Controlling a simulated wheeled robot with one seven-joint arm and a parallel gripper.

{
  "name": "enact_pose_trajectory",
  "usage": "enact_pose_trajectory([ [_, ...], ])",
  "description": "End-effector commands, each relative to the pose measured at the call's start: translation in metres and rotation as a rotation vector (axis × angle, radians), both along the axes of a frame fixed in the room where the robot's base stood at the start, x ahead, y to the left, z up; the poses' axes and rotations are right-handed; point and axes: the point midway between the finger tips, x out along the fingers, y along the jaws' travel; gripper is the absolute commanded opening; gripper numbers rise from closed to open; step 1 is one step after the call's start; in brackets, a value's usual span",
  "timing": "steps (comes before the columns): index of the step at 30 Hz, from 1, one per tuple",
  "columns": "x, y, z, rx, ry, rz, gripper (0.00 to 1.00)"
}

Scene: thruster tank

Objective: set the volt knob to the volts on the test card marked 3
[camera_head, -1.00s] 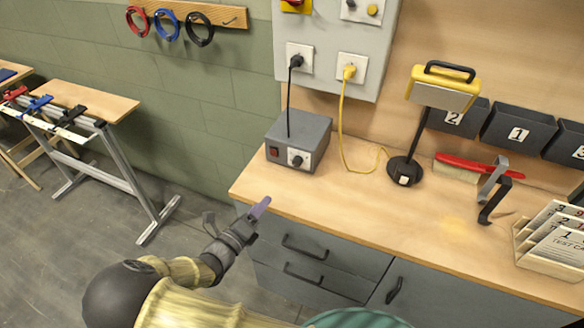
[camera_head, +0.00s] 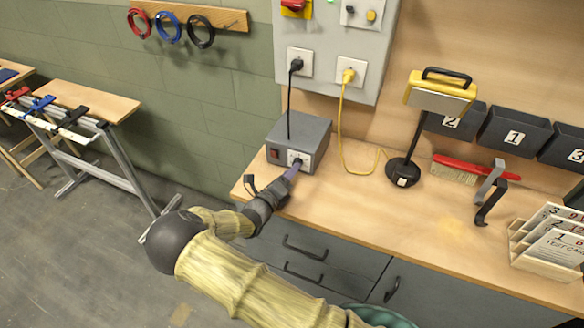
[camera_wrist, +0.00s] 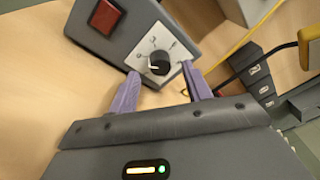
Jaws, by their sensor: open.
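The volt knob (camera_wrist: 159,63) is a round black knob with a white pointer line, on a white dial plate of the grey power box (camera_head: 312,134). In the wrist view the pointer runs toward the left of the picture; the dial marks are too small to read. My gripper (camera_wrist: 158,85) is open, its two purple fingers on either side of the knob and just short of it or beside it. In the head view my gripper (camera_head: 293,169) partly hides the knob. The test cards (camera_head: 562,240) stand in a wooden holder at the right; the card marked 3 is at the back, mostly covered.
A red switch (camera_wrist: 106,16) is beside the dial. A black cord (camera_head: 289,105) and a yellow cord (camera_head: 341,125) hang from wall sockets. A yellow lamp (camera_head: 440,92), a red brush (camera_head: 470,165) and numbered bins (camera_head: 514,133) are farther right.

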Motion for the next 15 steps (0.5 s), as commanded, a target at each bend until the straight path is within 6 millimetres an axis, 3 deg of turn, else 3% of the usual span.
enact_pose_trajectory([
  [6, 0.018, -0.009, 0.0, 0.0, 0.001, 0.001, 0.49],
  [14, 0.019, -0.01, 0.0, -0.001, 0.001, 0.001, 0.49],
  [15, 0.019, -0.01, 0.0, -0.001, 0.001, 0.001, 0.45],
])
